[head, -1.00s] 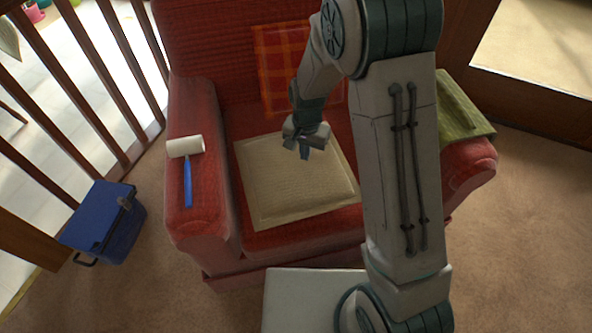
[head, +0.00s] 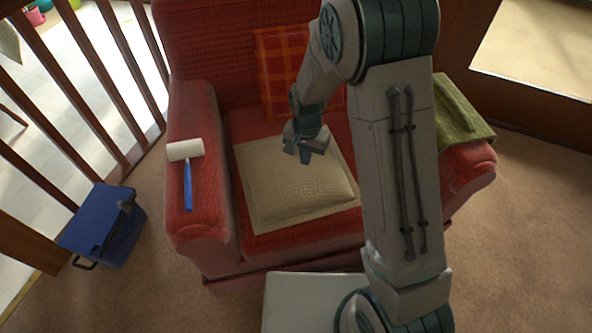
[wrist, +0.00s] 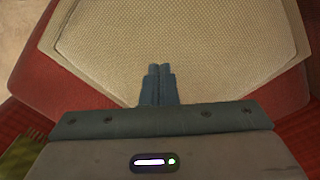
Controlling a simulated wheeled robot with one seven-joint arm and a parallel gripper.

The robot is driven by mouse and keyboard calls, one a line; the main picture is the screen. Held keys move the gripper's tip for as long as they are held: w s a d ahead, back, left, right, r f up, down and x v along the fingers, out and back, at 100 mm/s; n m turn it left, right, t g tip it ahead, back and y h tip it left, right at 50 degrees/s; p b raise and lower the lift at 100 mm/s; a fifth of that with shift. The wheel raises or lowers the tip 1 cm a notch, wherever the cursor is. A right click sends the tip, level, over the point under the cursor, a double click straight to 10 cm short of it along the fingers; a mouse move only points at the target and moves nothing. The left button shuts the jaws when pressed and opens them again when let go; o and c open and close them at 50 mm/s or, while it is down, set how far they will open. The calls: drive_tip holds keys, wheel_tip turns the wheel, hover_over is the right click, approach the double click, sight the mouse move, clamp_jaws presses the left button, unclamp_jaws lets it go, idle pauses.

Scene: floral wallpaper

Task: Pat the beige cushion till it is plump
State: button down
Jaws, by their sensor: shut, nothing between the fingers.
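The beige cushion (head: 290,190) lies on the seat of the red armchair (head: 190,225). Its middle is raised and rounded, with a flat border around it. My gripper (head: 305,157) is over the back part of the cushion, fingers pointing down. In the wrist view the cushion (wrist: 190,40) fills the upper middle, and my gripper's two fingertips (wrist: 160,69) are together, with nothing between them. I cannot tell whether the fingertips touch the cushion.
A lint roller with a blue handle (head: 188,185) lies on the left armrest. An orange plaid cushion (head: 275,75) leans on the backrest. A green cloth (head: 460,110) covers part of the right armrest. A blue box (head: 105,225) stands on the carpet beside wooden railings.

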drive_tip(key=shift+r+p, duration=0.3)
drive_tip(key=shift+r, duration=0.45)
wheel_tip(320, 180, up, 6)
drive_tip(key=p, duration=0.4)
drive_tip(key=s+d+r+n+t+p, duration=0.1)
drive_tip(key=s+d+r+p, duration=0.3)
drive_tip(key=r, duration=0.8)
drive_tip(key=s+d+r+n+t+p, duration=0.1)
drive_tip(key=s+d+r+p, duration=0.4)
drive_tip(key=r, duration=0.6)
drive_tip(key=s+d+r+n+p, duration=0.1)
drive_tip(key=s+d+r+p, duration=0.4)
drive_tip(key=r, duration=0.7)
drive_tip(key=s+p, duration=0.2)
drive_tip(key=s, duration=0.2)
drive_tip(key=shift+s+r+n+t, duration=0.3)
drive_tip(key=shift+n+t, duration=0.1)
